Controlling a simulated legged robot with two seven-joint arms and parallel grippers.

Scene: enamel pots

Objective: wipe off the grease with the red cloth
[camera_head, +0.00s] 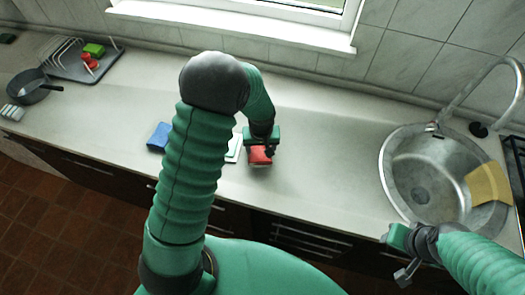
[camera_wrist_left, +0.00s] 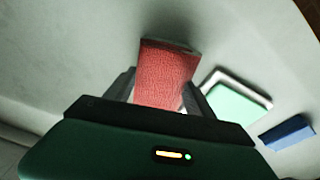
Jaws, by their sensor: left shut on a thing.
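The red cloth (camera_head: 259,156) is a small folded red piece at the counter's middle. It also shows in the left wrist view (camera_wrist_left: 166,72), sitting between the two fingers. My left gripper (camera_head: 262,146) is shut on it, pointing down at the worktop. The cloth is at or just above the surface; contact cannot be told. A dark shade lies around it in the left wrist view, but I cannot tell grease from shadow. My right gripper (camera_head: 401,256) is at the counter's front edge near the sink, and its jaw opening is unclear.
A pale green and white piece (camera_wrist_left: 238,98) and a blue piece (camera_head: 159,137) lie beside the cloth. A sink (camera_head: 405,165) with a yellow cloth (camera_head: 487,185) is at right. A dish rack (camera_head: 68,62) and a pan (camera_head: 33,86) stand at left. Counter between cloth and sink is clear.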

